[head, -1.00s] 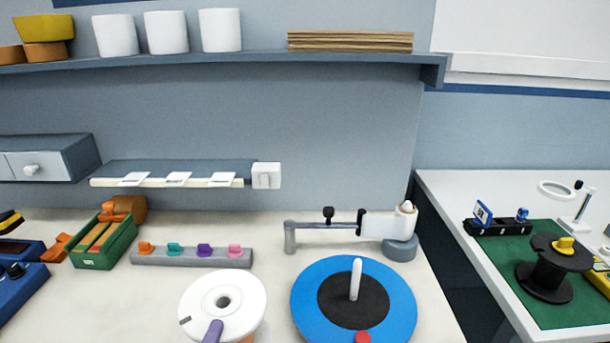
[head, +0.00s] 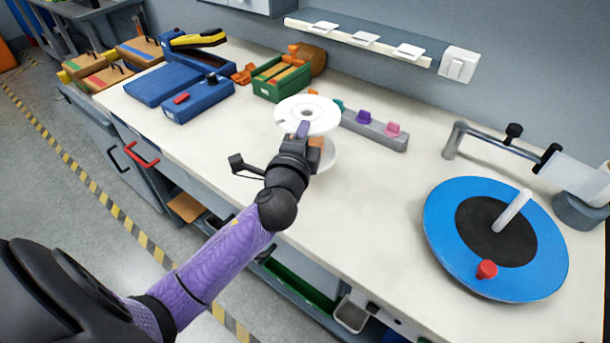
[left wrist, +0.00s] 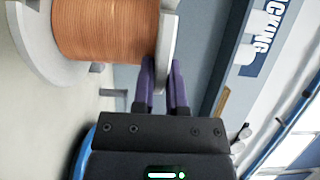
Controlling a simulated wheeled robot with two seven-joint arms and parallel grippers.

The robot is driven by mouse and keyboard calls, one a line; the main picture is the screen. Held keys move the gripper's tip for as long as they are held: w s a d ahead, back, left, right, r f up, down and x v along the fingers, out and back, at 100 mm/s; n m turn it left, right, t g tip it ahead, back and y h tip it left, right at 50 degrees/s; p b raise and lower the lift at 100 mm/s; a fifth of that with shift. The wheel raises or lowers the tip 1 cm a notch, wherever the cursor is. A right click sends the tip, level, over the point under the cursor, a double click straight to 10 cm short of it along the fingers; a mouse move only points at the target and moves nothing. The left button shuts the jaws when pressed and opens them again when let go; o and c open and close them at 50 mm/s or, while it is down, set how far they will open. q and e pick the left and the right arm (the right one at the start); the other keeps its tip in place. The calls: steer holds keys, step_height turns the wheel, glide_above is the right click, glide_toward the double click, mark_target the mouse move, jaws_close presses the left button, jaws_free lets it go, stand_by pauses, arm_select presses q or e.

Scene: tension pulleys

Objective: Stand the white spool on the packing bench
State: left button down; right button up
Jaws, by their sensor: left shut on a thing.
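The white spool (head: 322,110) has pale flanges and a copper-coloured winding. It is roughly upright over the workbench (head: 375,215), near the peg rail. In the left wrist view the spool's winding (left wrist: 105,27) fills the upper left, and one flange runs between my purple fingers. My left gripper (head: 303,129) is shut on the edge of the spool's upper flange, from the near side. My arm hides part of the winding, and I cannot tell whether the lower flange touches the bench. My right gripper is not in view.
A blue turntable (head: 440,215) with a white post and red knob stands at the right. The peg rail (head: 385,138) and green box (head: 280,80) lie behind the spool. Blue cases (head: 198,98) are at the left. Bench between spool and turntable is clear. A sign (left wrist: 262,35) reads "CKING".

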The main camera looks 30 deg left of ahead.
arm_select(q)
step_height(320, 180, down, 8)
steer(key=b, duration=0.4)
steer(key=shift+r, duration=0.35)
steer(key=shift+f, duration=0.2)
steer(key=c, duration=0.7)
jaws_free()
steer(key=shift+d, duration=0.1)
steer(key=shift+o, duration=0.2)
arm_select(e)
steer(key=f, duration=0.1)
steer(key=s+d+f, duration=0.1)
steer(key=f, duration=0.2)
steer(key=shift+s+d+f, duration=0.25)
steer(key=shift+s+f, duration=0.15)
